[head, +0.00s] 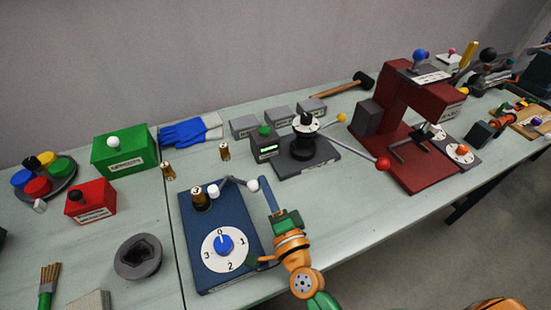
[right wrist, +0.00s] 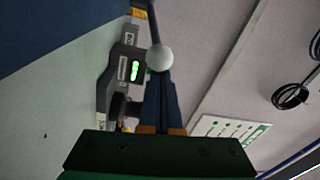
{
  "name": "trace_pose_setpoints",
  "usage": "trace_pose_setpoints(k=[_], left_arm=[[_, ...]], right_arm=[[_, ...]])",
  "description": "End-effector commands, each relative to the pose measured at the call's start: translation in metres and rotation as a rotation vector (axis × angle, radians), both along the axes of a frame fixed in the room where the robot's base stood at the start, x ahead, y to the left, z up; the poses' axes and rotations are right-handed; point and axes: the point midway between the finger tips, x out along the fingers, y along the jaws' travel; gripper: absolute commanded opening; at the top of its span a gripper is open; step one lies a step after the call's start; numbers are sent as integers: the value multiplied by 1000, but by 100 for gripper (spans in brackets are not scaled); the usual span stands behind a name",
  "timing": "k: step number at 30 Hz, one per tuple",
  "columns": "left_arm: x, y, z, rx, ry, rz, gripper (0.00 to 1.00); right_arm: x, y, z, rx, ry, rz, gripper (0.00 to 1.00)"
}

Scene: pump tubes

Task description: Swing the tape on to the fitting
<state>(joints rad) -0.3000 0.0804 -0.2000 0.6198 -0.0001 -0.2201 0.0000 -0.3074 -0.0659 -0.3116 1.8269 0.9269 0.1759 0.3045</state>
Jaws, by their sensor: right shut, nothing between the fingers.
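A blue box (head: 190,250) with a numbered dial (head: 240,256) stands at the front of the bench. A dark brass fitting (head: 199,197) stands upright on its back left. A small white roll (head: 213,191), which seems to be the tape, is just right of the fitting on a thin bent arm. The arm ends in a white ball (head: 253,185). My right gripper (head: 264,184) is shut and empty, its fingertips beside the ball. The ball (right wrist: 159,57) shows at the fingertips in the right wrist view; contact is unclear. My left gripper is out of view.
Behind are two loose brass fittings (head: 168,172) (head: 224,151) and a green box (head: 125,152). A dark device with a yellow-knobbed lever (head: 318,155) stands back right. A red press (head: 430,95) is farther right. A grey socketed disc (head: 138,256) lies left of the blue box.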

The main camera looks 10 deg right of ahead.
Motion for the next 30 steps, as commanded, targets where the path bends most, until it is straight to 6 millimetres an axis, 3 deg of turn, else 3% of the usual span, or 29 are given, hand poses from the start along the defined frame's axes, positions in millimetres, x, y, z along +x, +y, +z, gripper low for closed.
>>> trace_pose_setpoints(k=[12,30], left_arm=[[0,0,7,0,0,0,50],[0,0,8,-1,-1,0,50]], right_arm=[[-11,11,-1,1,1,-30,0],[-11,12,0,0,1,-28,0]])
